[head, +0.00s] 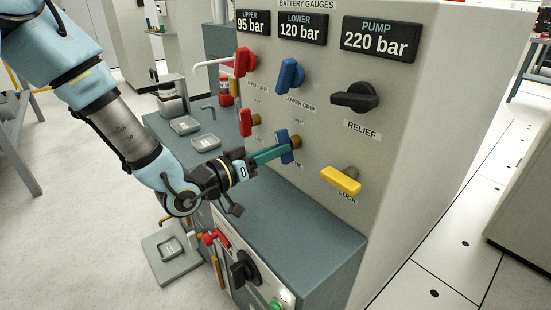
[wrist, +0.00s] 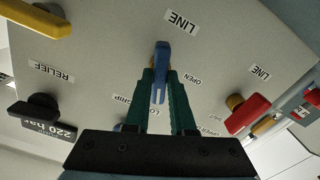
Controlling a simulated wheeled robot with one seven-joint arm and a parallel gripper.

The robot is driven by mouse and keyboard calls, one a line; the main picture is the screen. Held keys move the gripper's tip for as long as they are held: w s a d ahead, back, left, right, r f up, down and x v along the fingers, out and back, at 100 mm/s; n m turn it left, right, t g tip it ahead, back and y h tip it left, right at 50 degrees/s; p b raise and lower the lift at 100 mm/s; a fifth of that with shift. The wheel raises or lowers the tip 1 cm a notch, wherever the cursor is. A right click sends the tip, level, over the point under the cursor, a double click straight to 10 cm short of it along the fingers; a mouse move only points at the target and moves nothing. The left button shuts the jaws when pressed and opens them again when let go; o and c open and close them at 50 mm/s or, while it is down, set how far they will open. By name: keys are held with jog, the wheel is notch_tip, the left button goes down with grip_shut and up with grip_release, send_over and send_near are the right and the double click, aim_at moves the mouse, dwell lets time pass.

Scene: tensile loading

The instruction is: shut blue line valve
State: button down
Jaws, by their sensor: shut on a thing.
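The blue line valve (head: 284,139) is the lower blue handle on the grey panel, on a brass stem. It stands nearly upright in the head view. In the wrist view, the blue handle (wrist: 160,58) lies between my green fingers, and its forked end points back toward my palm. My gripper (head: 280,151) reaches it from the left and is shut on it. The fingertips also show in the wrist view (wrist: 161,74), one on each side of the handle. An OPEN label (wrist: 192,80) is beside it. The fingers partly hide the handle in the head view.
A red line valve (head: 246,122) is left of the blue one, and a blue lower grip knob (head: 289,76) is above. The black relief knob (head: 356,97) and yellow lock handle (head: 341,180) are to the right. A grey-blue ledge (head: 300,220) juts out below.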

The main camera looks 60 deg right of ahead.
jog(key=shift+f+m+b, duration=0.1)
jog(key=shift+m+b, duration=1.25)
jog(key=shift+m, duration=0.55)
jog(key=c, duration=0.8)
grip_release()
jog(key=shift+o, duration=0.2)
jog(key=v, duration=1.1)
jog(key=shift+d, duration=0.1)
